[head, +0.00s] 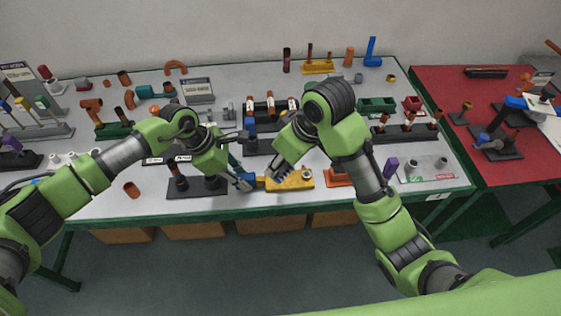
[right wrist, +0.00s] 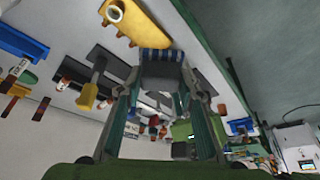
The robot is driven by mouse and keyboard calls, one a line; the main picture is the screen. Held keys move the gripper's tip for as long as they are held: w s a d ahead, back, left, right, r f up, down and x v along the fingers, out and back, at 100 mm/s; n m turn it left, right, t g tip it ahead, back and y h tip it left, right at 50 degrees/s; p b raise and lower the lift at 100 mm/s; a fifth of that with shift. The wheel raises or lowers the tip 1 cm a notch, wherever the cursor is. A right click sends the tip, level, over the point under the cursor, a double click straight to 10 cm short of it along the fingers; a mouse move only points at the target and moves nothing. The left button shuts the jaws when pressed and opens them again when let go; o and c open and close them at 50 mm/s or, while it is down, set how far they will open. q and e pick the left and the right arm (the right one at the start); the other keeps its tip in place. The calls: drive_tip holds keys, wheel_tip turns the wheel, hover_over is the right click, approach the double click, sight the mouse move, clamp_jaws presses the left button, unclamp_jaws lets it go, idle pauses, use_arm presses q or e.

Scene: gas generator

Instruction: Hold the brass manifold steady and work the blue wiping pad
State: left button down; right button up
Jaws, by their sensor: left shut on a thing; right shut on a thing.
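The yellow brass manifold (head: 292,181) lies near the front edge of the grey table, its raised round port at the right end. In the right wrist view the manifold (right wrist: 138,22) shows at the top. Whether pad and manifold touch is unclear. A blue striped edge shows beyond my right fingertips in the right wrist view.
A dark base with brown posts (head: 197,186) stands left of the pad. An orange block (head: 338,177) and a grey plate (head: 425,170) lie to the right. Racks and fittings crowd the back. A red table (head: 455,85) adjoins on the right.

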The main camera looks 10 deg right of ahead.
use_arm(q)
drive_tip(key=c, duration=1.8)
unclamp_jaws()
drive_tip(key=shift+o, duration=0.2)
drive_tip(key=v, duration=1.2)
